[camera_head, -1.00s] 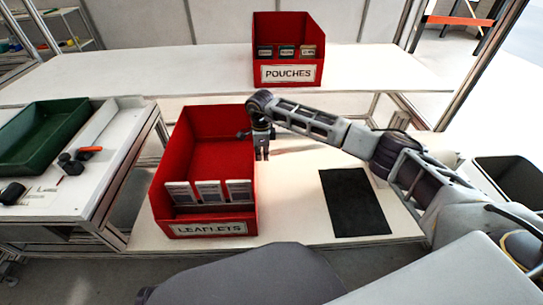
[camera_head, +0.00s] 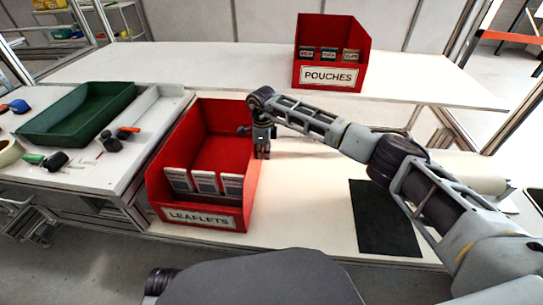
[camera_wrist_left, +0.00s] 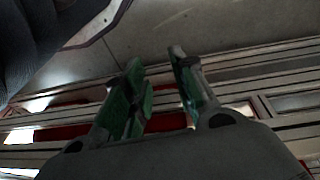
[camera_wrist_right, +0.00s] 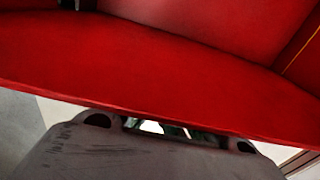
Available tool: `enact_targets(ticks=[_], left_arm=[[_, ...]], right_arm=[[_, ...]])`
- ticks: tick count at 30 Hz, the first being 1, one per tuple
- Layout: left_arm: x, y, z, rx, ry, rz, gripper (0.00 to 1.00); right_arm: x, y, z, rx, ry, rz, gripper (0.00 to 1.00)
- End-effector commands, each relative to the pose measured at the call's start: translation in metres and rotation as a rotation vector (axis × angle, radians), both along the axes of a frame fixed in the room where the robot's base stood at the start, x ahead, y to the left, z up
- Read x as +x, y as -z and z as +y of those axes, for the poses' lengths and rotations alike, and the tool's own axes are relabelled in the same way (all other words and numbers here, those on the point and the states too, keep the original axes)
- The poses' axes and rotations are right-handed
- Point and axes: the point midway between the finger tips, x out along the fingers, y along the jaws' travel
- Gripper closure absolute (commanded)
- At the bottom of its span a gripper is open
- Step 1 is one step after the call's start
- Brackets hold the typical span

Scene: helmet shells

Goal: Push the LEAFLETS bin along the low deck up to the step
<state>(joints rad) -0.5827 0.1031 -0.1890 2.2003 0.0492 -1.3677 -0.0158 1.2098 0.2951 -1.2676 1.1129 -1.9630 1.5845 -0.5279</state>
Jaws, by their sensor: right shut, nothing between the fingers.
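The red LEAFLETS bin (camera_head: 222,152) stands upright on the white low deck (camera_head: 305,205), with several white boxes at its labelled front. Its left wall is close to the raised edge of the left table (camera_head: 130,185); I cannot tell whether they touch. My right gripper (camera_head: 262,153) is shut and points down just outside the bin's right wall, seemingly against it. In the right wrist view the red bin wall (camera_wrist_right: 170,70) fills most of the picture and hides the fingertips. My left gripper (camera_wrist_left: 158,62) is open and empty, with green finger pads; it is outside the head view.
A red POUCHES bin (camera_head: 331,75) stands on the higher back shelf (camera_head: 200,62). A black mat (camera_head: 385,220) lies on the deck to the right, with bare deck between it and the bin. The left table holds a green tray (camera_head: 75,118) and hand tools.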

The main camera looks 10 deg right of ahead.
Motion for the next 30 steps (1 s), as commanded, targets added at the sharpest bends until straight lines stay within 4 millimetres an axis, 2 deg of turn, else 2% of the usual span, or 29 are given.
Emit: enact_targets(ticks=[3,9,22,30], left_arm=[[0.002,-0.005,-0.001,-0.004,0.001,-0.01,0.73],[0.001,-0.011,-0.002,-0.007,0.003,-0.016,0.73],[-0.003,-0.008,-0.002,-0.006,0.003,-0.008,0.73],[-0.002,-0.007,-0.001,-0.003,0.003,-0.007,0.73]], right_arm=[[0.003,0.0,0.013,0.001,-0.003,-0.002,1.0],[0.005,0.0,0.019,0.0,-0.002,-0.002,1.0],[0.005,-0.001,0.018,0.0,-0.001,-0.002,1.0],[0.005,-0.001,0.01,0.001,0.0,-0.001,1.0]])
